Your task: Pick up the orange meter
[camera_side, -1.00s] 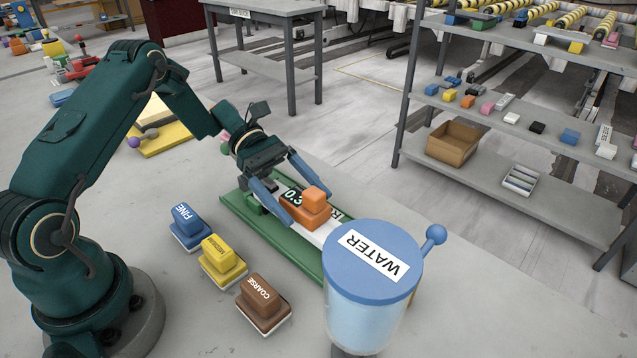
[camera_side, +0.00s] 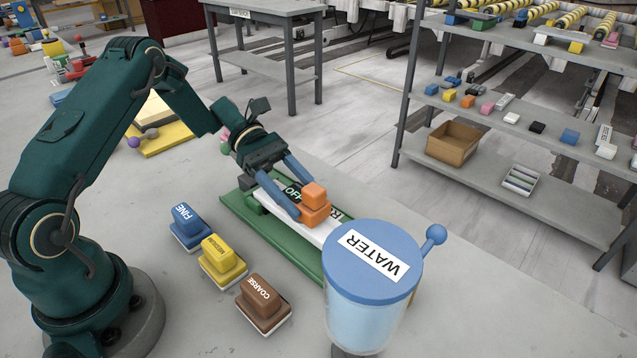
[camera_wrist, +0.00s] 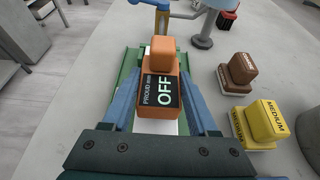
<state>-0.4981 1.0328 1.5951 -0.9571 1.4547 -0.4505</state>
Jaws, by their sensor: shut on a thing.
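The orange meter (camera_side: 313,212) has a block on top and a dark display; in the wrist view (camera_wrist: 160,60) the display reads OFF under "PROUD mm". My gripper (camera_side: 296,200) has its blue fingers shut on the meter's sides, also seen in the wrist view (camera_wrist: 163,100). The meter is over the white slab strip (camera_side: 318,234) in the green tray (camera_side: 258,230). I cannot tell clearly whether a gap separates it from the strip. Part of the display is hidden by a finger in the side view.
The blue-lidded WATER container (camera_side: 365,300) stands close to the tray's near end. The blue FINE block (camera_side: 187,225), yellow MEDIUM block (camera_side: 222,258) and brown COARSE block (camera_side: 262,300) stand in a row left of the tray. A shelf rack (camera_side: 520,160) is at right.

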